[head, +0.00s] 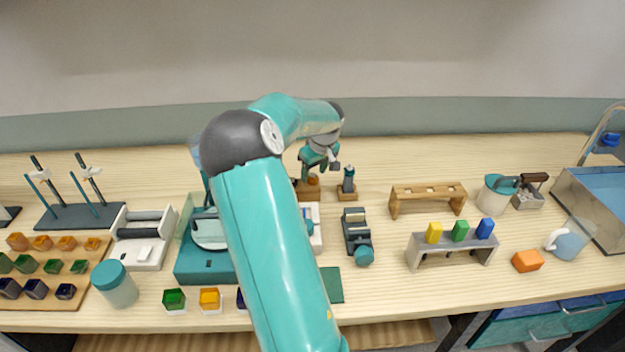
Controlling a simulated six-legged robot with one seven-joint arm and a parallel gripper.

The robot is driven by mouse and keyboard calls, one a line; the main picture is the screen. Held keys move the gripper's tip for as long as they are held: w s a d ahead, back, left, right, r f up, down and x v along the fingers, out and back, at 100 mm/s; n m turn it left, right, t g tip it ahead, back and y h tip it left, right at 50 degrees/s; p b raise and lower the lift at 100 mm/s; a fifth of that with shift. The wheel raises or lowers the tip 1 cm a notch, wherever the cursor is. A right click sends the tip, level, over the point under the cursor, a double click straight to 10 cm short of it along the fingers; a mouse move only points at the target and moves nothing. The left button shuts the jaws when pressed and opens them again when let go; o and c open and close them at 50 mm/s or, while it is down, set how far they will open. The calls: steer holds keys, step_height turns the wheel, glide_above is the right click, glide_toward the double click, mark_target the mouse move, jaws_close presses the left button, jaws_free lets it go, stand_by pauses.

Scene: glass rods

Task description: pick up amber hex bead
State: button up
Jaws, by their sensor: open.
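My gripper (321,167) is open, above the back middle of the bench and partly covered by its own wrist. A small orange-brown piece (313,181) shows just under the fingers, on a small wooden stand (307,193). I cannot tell whether the fingers touch it. A yellow-amber hex-shaped bead (209,298) sits in a small white holder at the front, left of my arm. Several orange-amber beads (66,242) form the back row of a wooden tray (52,304) at the far left. The frame does not settle which one is the amber hex bead.
A green bead (174,299) and a lidded jar (116,287) stand at the front left. A dark tool on a stand (348,181) is close right of my gripper. A wooden rack (428,193) and grey rack (451,252) stand right; bare bench lies between.

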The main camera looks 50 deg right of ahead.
steer(key=shift+x, duration=0.85)
steer(key=c, duration=1.1)
